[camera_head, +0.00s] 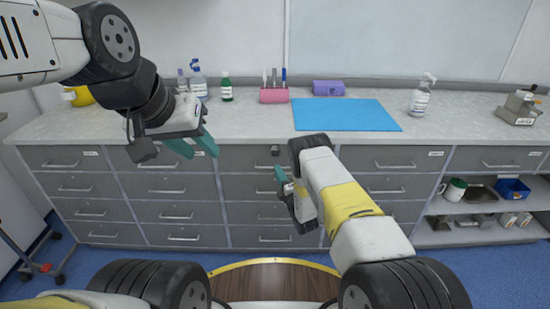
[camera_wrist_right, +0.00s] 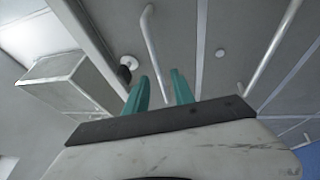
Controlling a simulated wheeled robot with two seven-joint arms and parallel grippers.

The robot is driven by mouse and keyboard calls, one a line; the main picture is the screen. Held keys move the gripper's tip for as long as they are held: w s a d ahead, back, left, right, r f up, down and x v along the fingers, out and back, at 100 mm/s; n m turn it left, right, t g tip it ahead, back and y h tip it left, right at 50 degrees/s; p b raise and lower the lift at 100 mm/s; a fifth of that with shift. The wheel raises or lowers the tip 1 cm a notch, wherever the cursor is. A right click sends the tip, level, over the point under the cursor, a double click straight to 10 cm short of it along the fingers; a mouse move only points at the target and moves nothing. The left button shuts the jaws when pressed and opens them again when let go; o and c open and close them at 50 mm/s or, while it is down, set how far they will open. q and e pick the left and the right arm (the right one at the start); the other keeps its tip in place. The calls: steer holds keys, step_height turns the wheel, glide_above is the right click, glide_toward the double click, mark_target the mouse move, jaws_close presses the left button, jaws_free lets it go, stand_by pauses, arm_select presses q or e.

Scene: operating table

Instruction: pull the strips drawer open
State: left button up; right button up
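Grey drawer fronts with bar handles fill the cabinet (camera_head: 140,160) under the counter; the small labels on the top row are too small to read, so I cannot tell which is the strips drawer. My right gripper (camera_head: 284,180) is in front of the middle drawer column, its fingers partly hidden by my arm. In the right wrist view my right gripper (camera_wrist_right: 160,90) is open, and a bar handle (camera_wrist_right: 154,45) runs between its fingers in the picture; contact cannot be told. My left gripper (camera_head: 195,143) is open and empty, above the counter's front edge at left.
The counter (camera_head: 240,120) holds a blue mat (camera_head: 346,114), a pink holder (camera_head: 273,95), a purple box (camera_head: 328,88), a spray bottle (camera_head: 421,96) and several bottles at left. Open shelves at right hold a mug (camera_head: 455,189) and a blue bin (camera_head: 513,189). All visible drawers look shut.

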steer(key=shift+x, duration=1.95)
jaws_close()
steer(key=shift+f, duration=0.1)
